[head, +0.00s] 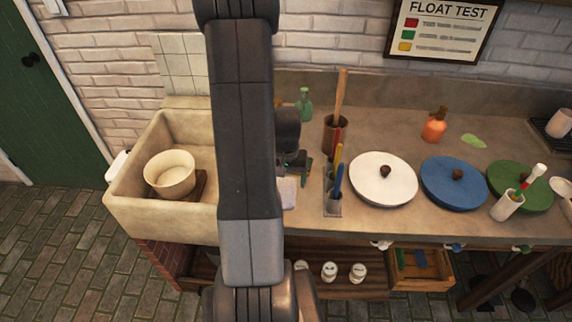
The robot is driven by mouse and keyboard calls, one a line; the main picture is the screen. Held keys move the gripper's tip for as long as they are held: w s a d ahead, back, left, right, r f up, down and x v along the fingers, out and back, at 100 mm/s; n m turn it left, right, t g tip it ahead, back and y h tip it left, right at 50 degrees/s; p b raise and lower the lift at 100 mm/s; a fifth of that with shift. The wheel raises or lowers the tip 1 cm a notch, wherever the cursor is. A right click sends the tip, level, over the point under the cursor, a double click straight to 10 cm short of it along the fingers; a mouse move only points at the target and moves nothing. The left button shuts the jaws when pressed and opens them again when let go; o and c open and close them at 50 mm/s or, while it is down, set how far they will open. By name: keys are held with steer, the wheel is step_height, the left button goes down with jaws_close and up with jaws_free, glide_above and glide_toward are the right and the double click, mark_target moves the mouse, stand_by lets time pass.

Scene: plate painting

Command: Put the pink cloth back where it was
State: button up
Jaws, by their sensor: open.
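A pale pinkish cloth (288,193) lies near the front edge of the counter, right of the sink. My arm hides its left part, so its full shape cannot be seen. My gripper (304,172) is open just above and behind the cloth, over the counter. It is small in the picture and partly covered by my arm. I see nothing held in it.
The stone sink (122,207) with a cream bowl (170,173) is at left. A brush holder (333,207) stands close right of my gripper. White (365,190), blue (440,185) and green (503,176) lids follow. A green bottle (305,105) stands behind.

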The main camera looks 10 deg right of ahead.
mark_target(286, 190)
step_height(286, 190, up, 7)
steer(key=shift+b, duration=0.3)
stand_by(0.5)
step_height(286, 190, down, 12)
steer(key=shift+f+p, duration=0.25)
steer(key=shift+p, duration=0.35)
steer(key=shift+r, duration=0.2)
stand_by(0.4)
